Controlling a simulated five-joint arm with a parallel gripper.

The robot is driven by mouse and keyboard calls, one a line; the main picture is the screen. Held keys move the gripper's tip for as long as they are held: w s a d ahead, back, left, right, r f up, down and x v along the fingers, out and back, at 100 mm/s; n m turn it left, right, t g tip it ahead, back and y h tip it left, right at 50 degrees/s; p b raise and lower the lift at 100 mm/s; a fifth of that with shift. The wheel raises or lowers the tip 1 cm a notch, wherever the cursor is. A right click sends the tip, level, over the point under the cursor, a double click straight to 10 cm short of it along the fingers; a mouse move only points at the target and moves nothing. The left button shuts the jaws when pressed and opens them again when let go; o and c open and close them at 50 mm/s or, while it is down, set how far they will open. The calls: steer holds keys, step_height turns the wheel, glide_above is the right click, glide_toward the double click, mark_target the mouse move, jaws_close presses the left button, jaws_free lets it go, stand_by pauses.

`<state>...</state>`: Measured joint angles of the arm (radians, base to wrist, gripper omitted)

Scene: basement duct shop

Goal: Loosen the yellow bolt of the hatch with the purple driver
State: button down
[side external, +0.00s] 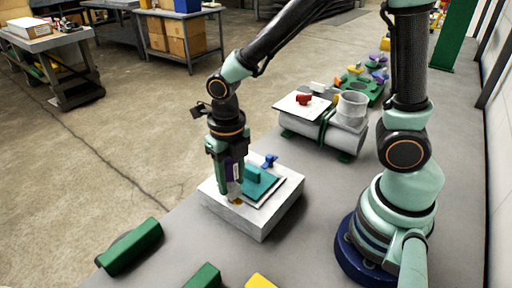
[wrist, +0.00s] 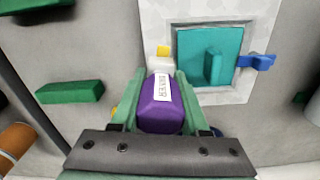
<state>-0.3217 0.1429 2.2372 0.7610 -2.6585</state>
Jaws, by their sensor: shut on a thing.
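My gripper (side external: 230,172) is shut on the purple driver (wrist: 160,112), which carries a white label and also shows between my fingers in the side view (side external: 234,170). The driver points down over the left front part of the white block (side external: 264,219). The teal hatch (wrist: 193,62) with a raised handle (wrist: 213,66) is set in the block's top. The yellow bolt (wrist: 163,50) shows just beyond the driver's pale tip, beside the hatch's left edge. I cannot tell whether tip and bolt touch. A blue latch-like piece (wrist: 257,62) sits at the hatch's right edge.
A grey duct (side external: 340,138) with a white board (side external: 302,106) and a red piece (side external: 304,99) lies behind the block. A green tray of coloured pieces (side external: 362,92) stands farther back. Green blocks (side external: 131,246) lie at the front left. Bare bench surrounds the white block.

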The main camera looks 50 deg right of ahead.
mark_target(229, 160)
steer(key=shift+n, duration=1.2)
steer(key=shift+m, duration=0.8)
steer(key=shift+r, duration=2.55)
